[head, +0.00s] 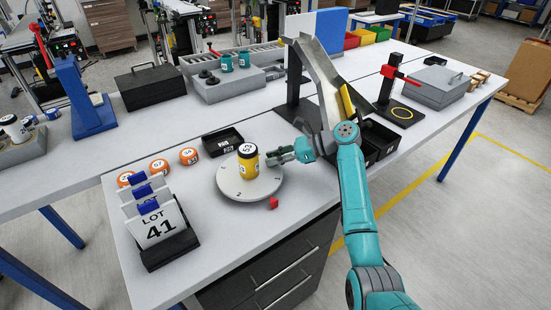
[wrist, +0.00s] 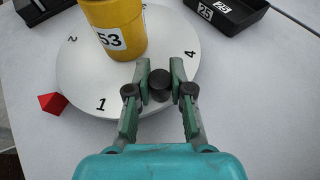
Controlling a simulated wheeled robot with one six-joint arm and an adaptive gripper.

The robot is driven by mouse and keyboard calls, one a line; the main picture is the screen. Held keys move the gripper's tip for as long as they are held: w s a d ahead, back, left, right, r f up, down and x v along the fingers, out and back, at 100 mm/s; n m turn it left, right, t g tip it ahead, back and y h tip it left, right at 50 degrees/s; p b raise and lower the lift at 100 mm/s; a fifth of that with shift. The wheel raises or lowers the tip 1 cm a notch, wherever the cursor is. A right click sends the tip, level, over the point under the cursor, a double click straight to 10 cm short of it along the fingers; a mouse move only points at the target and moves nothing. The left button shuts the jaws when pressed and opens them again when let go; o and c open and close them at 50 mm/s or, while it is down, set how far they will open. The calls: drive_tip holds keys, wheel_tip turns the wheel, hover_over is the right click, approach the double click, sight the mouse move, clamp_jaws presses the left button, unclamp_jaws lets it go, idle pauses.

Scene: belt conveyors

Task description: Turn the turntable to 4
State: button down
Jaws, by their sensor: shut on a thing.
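The turntable (head: 229,186) is a round pale disc on the table, with the numerals 1, 2 and 4 readable on it in the wrist view (wrist: 82,78). A yellow container with a dark top (head: 247,166) and label 53 stands upright on it; it also shows in the wrist view (wrist: 114,20). A small red pointer (head: 273,203) sits on the table beside the rim, between 1 and 2 in the wrist view (wrist: 52,103). My gripper (wrist: 159,88) is shut on a dark round knob (wrist: 160,78) near the rim, between 1 and 4.
A black tray (head: 222,142) labelled 25 lies behind the turntable. Orange-banded round containers (head: 159,166) and a LOT 41 card holder (head: 158,228) stand to the left. A metal chute (head: 322,82) and black bins (head: 379,141) are close to my arm on the right.

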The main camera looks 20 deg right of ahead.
idle(0.5)
drive_tip(key=c, duration=1)
unclamp_jaws()
drive_tip(key=v, duration=1.2)
drive_tip(key=shift+w, duration=0.1)
